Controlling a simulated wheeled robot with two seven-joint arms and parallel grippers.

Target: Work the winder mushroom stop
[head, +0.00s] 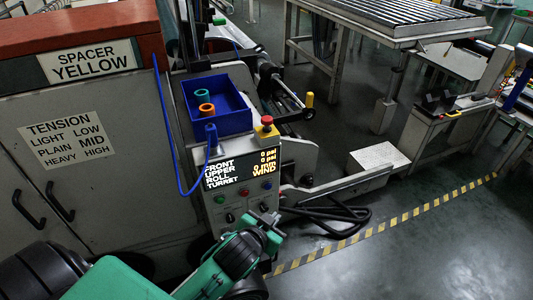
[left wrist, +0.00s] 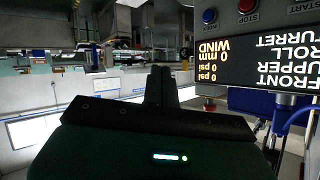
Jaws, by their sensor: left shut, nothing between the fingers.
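The mushroom stop is a red button on a yellow box (head: 267,129), standing at the top right of the winder's control panel in the head view. My left gripper (head: 272,222) is shut and empty, in front of the panel's lower right and below the stop. Its closed fingers (left wrist: 160,72) show in the left wrist view, apart from the panel. My right gripper is in neither view.
The panel has a lit display (head: 238,168) with small buttons and knobs below. A blue bin (head: 217,117) with orange and teal rings sits behind it. A blue hose hangs at left. A yellow-handled crank (head: 309,100) stands to the right. Open floor lies at right.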

